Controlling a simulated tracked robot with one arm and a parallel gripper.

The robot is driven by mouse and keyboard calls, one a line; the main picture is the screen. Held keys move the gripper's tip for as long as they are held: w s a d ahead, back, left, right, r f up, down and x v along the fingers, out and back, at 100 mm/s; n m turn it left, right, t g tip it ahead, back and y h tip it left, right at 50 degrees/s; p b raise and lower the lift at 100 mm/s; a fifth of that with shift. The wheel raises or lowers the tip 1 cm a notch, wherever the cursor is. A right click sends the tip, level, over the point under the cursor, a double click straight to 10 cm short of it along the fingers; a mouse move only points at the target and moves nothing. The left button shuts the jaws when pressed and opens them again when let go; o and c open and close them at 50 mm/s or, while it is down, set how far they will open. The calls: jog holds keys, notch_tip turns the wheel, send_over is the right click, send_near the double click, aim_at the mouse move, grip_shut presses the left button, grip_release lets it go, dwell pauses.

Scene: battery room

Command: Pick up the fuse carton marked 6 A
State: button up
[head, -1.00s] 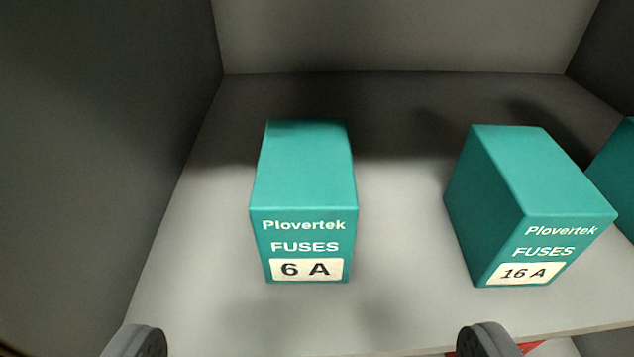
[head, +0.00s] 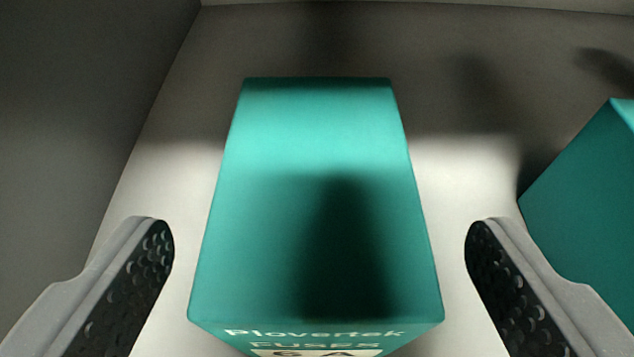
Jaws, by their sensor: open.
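The teal fuse carton marked 6 A (head: 315,200) stands upright on the grey shelf, large in the middle of the head view. Its top faces me, and its front label is cut off by the lower picture edge. My gripper (head: 319,235) is open, with one finger on each side of the carton. A gap shows between each finger and the carton, and neither appears to touch it. A dark shadow lies on the carton's top.
Another teal carton (head: 590,200) stands at the right edge, close beside my right finger; its label is out of view. A dark grey wall (head: 80,110) rises at the left. Bare shelf floor (head: 450,170) lies between the two cartons.

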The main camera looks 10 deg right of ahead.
aim_at(317, 198)
jog(key=shift+f+b+x, duration=0.15)
jog(key=shift+b+x, duration=0.25)
jog(key=shift+x, duration=0.65)
jog(key=shift+f+b+x, duration=0.15)
jog(key=shift+b+x, duration=0.25)
jog(key=shift+x, duration=0.65)
jog(key=shift+w, duration=0.5)
jog(key=shift+c, duration=0.3)
jog(key=c, duration=1.3)
jog(key=shift+c, duration=0.2)
